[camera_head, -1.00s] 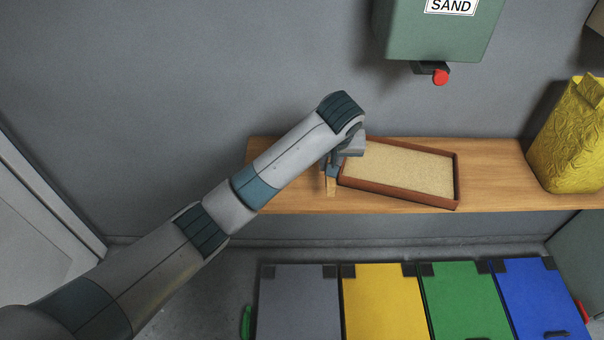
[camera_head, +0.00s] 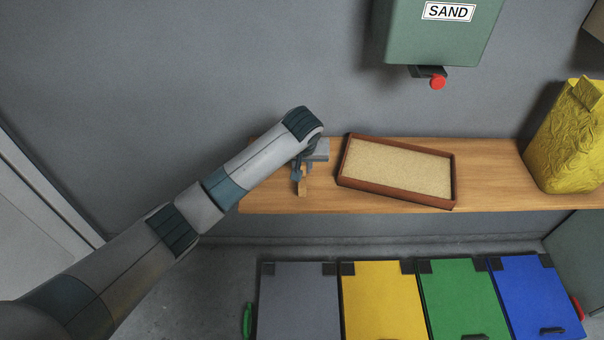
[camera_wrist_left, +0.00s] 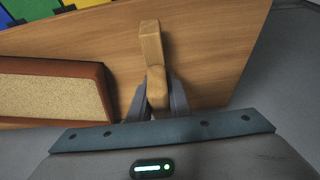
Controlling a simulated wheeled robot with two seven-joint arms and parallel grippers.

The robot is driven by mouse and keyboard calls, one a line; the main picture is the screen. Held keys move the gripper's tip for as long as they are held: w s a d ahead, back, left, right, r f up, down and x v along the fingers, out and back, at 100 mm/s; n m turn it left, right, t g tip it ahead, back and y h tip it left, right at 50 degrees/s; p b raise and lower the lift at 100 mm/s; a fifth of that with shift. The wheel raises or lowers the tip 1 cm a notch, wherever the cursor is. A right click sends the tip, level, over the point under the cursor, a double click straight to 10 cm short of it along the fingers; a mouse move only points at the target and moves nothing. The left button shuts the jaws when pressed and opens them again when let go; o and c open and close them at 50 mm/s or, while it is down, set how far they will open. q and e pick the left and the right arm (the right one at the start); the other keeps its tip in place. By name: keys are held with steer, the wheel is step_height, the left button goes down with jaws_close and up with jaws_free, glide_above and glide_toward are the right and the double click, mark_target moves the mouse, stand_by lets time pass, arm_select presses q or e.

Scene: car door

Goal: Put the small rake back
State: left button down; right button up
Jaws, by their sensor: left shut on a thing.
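My left gripper (camera_head: 299,172) is shut on the small rake (camera_head: 302,187), of which a light wooden piece shows below the fingers. In the left wrist view the gripper (camera_wrist_left: 157,103) closes around the rake's wooden part (camera_wrist_left: 151,45), over the shelf. I cannot tell whether the rake touches the shelf. My right gripper is not in view.
The wooden shelf (camera_head: 490,185) runs along the grey wall. A yellow bag (camera_head: 566,140) stands at its right end. A green sand dispenser (camera_head: 440,35) with a red knob hangs above. Several coloured bins (camera_head: 380,300) stand below. The shelf's left end is near the gripper.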

mark_target(302, 168)
arm_select(q)
steer(key=shift+f+p, duration=0.4)
steer(key=shift+f, duration=1.25)
steer(key=shift+f, duration=0.1)
steer(key=c, duration=1.6)
jaws_free()
steer(key=shift+c, duration=0.2)
steer(key=b+v, duration=0.1)
steer(key=v, duration=1.1)
